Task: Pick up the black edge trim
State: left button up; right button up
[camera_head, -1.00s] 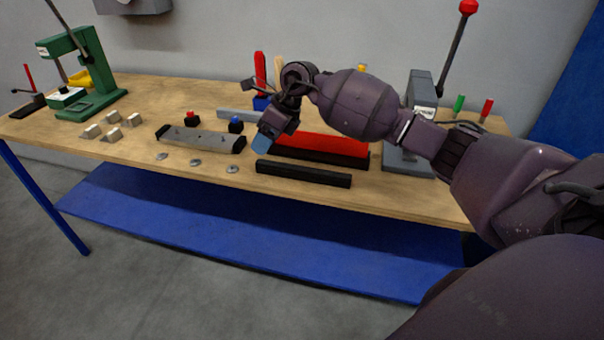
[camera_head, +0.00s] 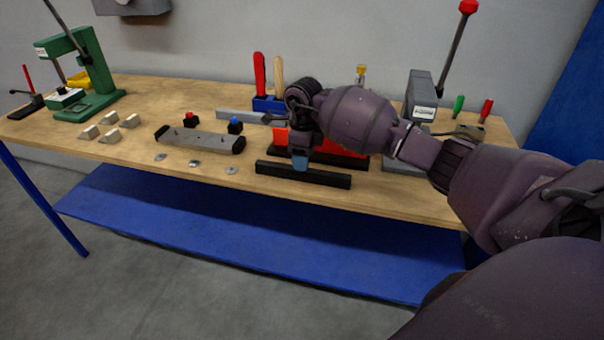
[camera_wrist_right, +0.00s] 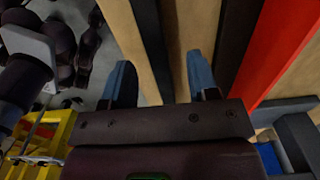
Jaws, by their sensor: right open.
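The black edge trim (camera_head: 325,179) is a long, straight black bar lying along the front edge of the wooden bench. My right gripper (camera_head: 300,163) is over the middle of the bar with its blue fingertips pointing down. In the right wrist view the fingers of my right gripper (camera_wrist_right: 162,82) are open, and the black edge trim (camera_wrist_right: 148,38) runs through the gap between them. Nothing is held. Whether the fingertips reach down beside the bar cannot be told. My left gripper is not in view.
Just behind lies a red piece (camera_head: 281,138) with a black strip (camera_wrist_right: 236,32) along its front. A grey bar with black ends (camera_head: 200,139) lies to the left. A grey lever press (camera_head: 424,95) stands to the right. Small metal plates (camera_head: 195,163) lie near the bench edge.

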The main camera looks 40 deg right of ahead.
jog(key=f, duration=0.5)
jog(key=shift+s+a, duration=0.1)
jog(key=shift+a, duration=0.15)
grip_shut()
jog(key=shift+r, duration=0.1)
notch_tip(320, 180, up, 20)
jog(key=shift+p, duration=0.4)
